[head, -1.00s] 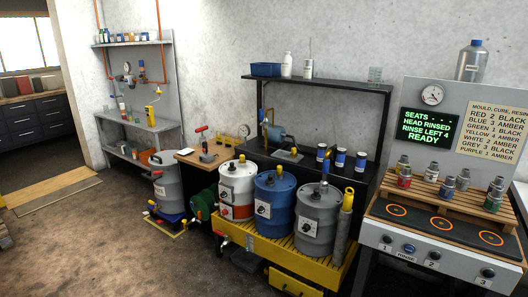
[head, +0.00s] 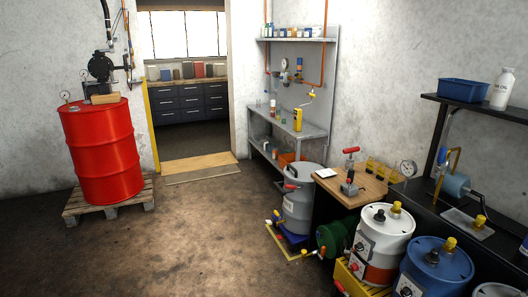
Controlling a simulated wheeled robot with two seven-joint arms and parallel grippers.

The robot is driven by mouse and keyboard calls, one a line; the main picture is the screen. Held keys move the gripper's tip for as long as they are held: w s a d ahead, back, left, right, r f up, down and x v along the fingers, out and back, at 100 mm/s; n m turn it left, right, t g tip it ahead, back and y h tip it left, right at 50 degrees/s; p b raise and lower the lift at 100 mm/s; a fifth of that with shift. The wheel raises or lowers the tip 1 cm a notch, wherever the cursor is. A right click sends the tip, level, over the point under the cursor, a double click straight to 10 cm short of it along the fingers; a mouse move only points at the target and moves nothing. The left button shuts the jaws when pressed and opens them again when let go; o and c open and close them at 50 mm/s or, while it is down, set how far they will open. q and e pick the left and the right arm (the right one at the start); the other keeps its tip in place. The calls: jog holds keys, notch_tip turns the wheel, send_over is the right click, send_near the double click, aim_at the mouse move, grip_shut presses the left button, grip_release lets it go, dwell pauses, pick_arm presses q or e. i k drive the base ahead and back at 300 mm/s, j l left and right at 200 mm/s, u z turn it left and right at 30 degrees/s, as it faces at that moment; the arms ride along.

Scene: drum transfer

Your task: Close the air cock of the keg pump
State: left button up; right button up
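A grey keg (head: 298,210) stands upright on a low blue base (head: 290,238) at the middle right, with small red-handled fittings by its top and foot. A black pump (head: 101,67) sits above a red drum (head: 104,155) at the left, with a black hose rising from it. I cannot tell which of these fittings is the air cock, nor whether it is open or closed. An air regulator with a gauge (head: 284,76) is on the grey wall panel behind the keg. Neither of my grippers shows in the head view.
The red drum stands on a wooden pallet (head: 70,212). White (head: 375,245) and blue (head: 425,285) drums line the right foreground. A wooden-topped bench (head: 350,185) and a green drum (head: 332,238) stand right of the keg. The brown floor (head: 200,240) between is clear.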

aim_at(443, 152)
jog(key=i+u, duration=0.15)
jog(key=i, duration=0.8)
jog(key=i+l+z, duration=0.1)
jog(key=i+z, duration=0.4)
jog(key=i+j+z, duration=0.1)
jog(key=i+z, duration=0.4)
jog(key=i, duration=0.6)
jog(key=k+z, duration=0.1)
jog(key=z, duration=0.4)
jog(key=l+z, duration=0.1)
jog(key=z, duration=0.35)
jog(key=k+l+z, duration=0.1)
jog(key=z, duration=0.4)
